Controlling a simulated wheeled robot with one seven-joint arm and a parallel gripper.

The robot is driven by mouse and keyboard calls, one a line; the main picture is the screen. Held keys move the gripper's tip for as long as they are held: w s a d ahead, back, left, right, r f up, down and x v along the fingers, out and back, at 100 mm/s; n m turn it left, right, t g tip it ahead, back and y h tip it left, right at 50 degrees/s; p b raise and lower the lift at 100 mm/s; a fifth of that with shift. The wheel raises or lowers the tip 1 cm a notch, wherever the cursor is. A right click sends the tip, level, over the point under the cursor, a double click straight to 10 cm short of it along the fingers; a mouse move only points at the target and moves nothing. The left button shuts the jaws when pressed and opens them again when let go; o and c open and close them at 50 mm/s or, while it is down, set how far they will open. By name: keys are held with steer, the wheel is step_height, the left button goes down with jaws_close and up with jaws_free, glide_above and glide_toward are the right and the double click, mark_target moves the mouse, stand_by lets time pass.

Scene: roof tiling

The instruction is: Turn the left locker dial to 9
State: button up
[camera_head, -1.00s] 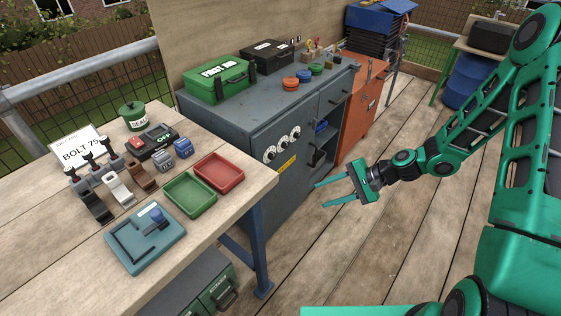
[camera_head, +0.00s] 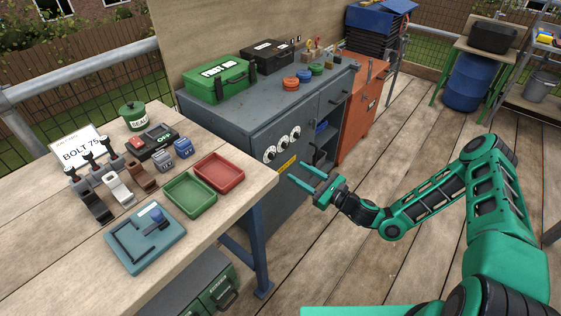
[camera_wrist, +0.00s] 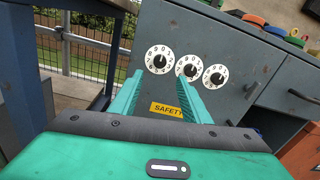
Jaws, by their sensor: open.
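The grey locker (camera_head: 250,125) carries a row of three white dials with black knobs on its front. The left dial (camera_head: 269,154) is nearest the workbench; it also shows in the wrist view (camera_wrist: 159,59). The middle dial (camera_head: 283,143) and the right dial (camera_head: 295,132) are beside it. In the wrist view, a fingertip partly overlaps the middle dial (camera_wrist: 189,68), and the right dial (camera_wrist: 215,76) is clear. My gripper (camera_head: 305,174) is open and empty, in front of the locker and apart from the dials. The left dial's exact reading is too small to tell.
A yellow SAFETY label (camera_wrist: 167,110) is below the dials. A wooden workbench (camera_head: 60,230) with green and red trays stands to the left, its blue leg (camera_head: 258,250) close to the locker. An open shelf (camera_head: 320,150) is at right.

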mark_target(274, 157)
steer(key=x, duration=1)
steer(key=shift+w+a, duration=0.15)
steer(key=shift+a, duration=0.05)
